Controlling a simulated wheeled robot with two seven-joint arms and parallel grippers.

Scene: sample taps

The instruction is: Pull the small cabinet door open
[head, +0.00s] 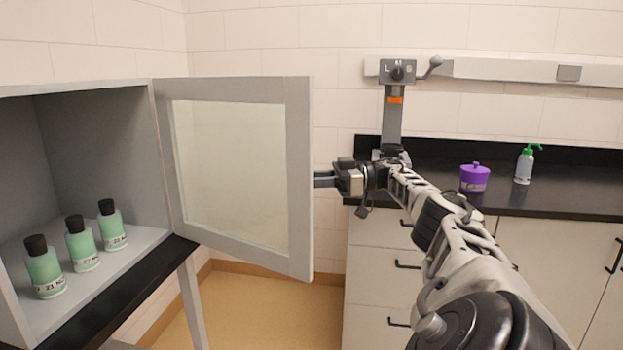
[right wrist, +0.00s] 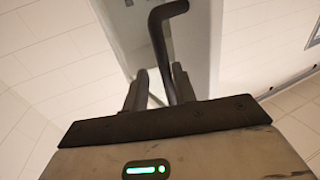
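The small cabinet (head: 100,130) stands at the left with its grey-framed glass door (head: 298,180) swung wide open. In the head view, my right gripper (head: 322,179) is at the door's free edge, its fingertips partly hidden behind the frame. In the right wrist view, the black bar handle (right wrist: 158,40) runs down between the two fingers of my right gripper (right wrist: 160,78). A gap shows between the left finger and the handle, so the gripper looks open around it. The handle is hidden in the head view. My left gripper is not in view.
Several green bottles with black caps (head: 82,245) stand inside the cabinet. A grey post (head: 394,120) rises behind my right gripper.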

